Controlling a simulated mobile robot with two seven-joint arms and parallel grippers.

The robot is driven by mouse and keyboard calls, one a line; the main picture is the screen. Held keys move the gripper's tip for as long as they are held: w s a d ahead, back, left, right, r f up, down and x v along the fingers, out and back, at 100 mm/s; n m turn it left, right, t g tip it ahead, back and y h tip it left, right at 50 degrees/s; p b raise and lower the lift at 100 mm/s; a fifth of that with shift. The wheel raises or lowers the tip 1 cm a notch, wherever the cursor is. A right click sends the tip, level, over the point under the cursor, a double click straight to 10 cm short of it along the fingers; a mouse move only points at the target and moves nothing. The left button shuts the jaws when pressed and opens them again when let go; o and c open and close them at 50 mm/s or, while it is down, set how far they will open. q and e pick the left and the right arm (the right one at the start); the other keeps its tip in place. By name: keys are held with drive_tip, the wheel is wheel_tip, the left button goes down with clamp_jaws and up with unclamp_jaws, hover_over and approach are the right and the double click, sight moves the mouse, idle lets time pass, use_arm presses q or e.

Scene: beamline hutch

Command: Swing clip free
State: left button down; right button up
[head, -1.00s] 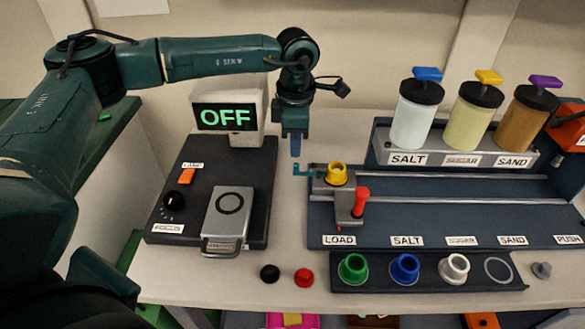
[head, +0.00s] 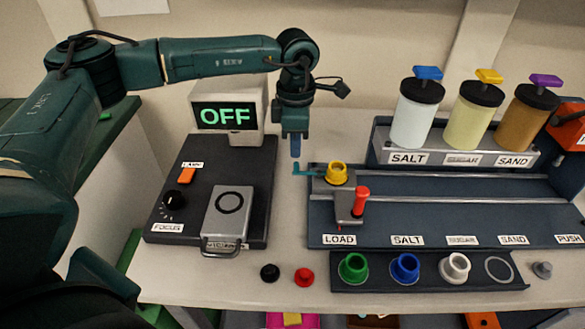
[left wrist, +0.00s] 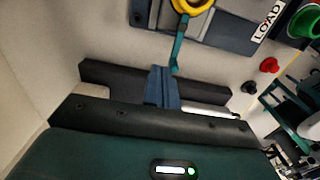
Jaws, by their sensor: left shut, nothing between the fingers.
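The teal clip (head: 306,174) is a thin bent bar at the left of the carriage (head: 347,205), beside the yellow cup (head: 337,173) above the LOAD label. It sticks out left, and its end turns up. In the left wrist view the clip (left wrist: 178,50) hangs from the yellow cup (left wrist: 187,6) toward my fingers. My left gripper (head: 296,150) points down with its blue fingers shut and empty, just above the clip's free end. In the left wrist view its fingers (left wrist: 163,86) appear close beside the clip's tip; I cannot tell whether they touch. My right gripper is not in view.
A screen reading OFF (head: 225,116) and a black box with a grey lidded unit (head: 229,212) stand left. SALT, SUGAR and SAND dispensers stand back right. A rack (head: 429,280) of coloured cups runs along the front. A red-handled lever (head: 361,200) stands on the carriage.

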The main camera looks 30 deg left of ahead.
use_arm(q)
drive_tip(key=shift+f+b, duration=1.05)
drive_tip(key=shift+f, duration=0.45)
drive_tip(key=shift+f, duration=0.1)
drive_tip(key=shift+s, duration=0.1)
drive_tip(key=shift+s+d, duration=0.2)
drive_tip(key=shift+s, duration=0.4)
